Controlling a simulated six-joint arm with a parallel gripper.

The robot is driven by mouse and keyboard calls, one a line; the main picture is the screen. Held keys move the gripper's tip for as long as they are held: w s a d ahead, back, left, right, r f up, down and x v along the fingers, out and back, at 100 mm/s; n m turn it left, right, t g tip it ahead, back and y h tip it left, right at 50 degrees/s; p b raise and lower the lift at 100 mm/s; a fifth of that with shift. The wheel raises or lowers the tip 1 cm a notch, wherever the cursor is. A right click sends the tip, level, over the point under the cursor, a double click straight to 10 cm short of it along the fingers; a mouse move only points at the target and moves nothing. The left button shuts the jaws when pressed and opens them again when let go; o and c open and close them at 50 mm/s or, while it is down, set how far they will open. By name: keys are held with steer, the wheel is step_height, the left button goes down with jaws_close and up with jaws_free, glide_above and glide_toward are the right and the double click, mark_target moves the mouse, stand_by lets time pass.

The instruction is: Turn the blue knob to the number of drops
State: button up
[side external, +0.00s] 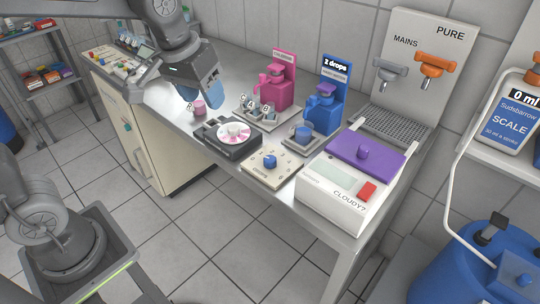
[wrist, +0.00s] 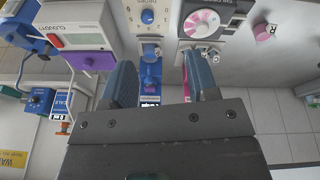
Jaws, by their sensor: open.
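The blue knob (side external: 269,160) stands on a cream dial plate (side external: 287,173) with marks around it, near the front edge of the steel bench. In the wrist view the knob (wrist: 148,16) shows at the top, on the plate with numbers around it. A blue dispenser (side external: 322,113) behind it carries a sign (side external: 335,64) reading "2 drops". My gripper (side external: 206,112) is open and empty, above the bench to the left of the knob and apart from it. Its two blue fingers (wrist: 160,70) show spread in the wrist view.
A dark device with a pink-and-white disc (side external: 235,132) sits left of the plate. The white CLOUDY? box (side external: 340,190) with a purple lid stands right. A pink dispenser (side external: 278,82), small cups (side external: 257,113) and a pink piece (side external: 199,107) are behind or left.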

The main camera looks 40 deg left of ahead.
steer(key=shift+o, duration=0.4)
steer(key=w+d+f+n+g, duration=0.1)
steer(key=w+f, duration=0.3)
steer(key=w, duration=0.5)
steer(key=shift+d+f+n+g, duration=0.2)
steer(key=shift+d+n+g, duration=0.1)
steer(key=shift+d+g, duration=0.2)
steer(key=n+g, duration=0.1)
glide_above(270, 158)
step_height(270, 158, down, 5)
step_height(270, 158, down, 14)
steer(key=shift+f, duration=0.1)
steer(key=shift+c, duration=0.2)
steer(key=c, duration=0.9)
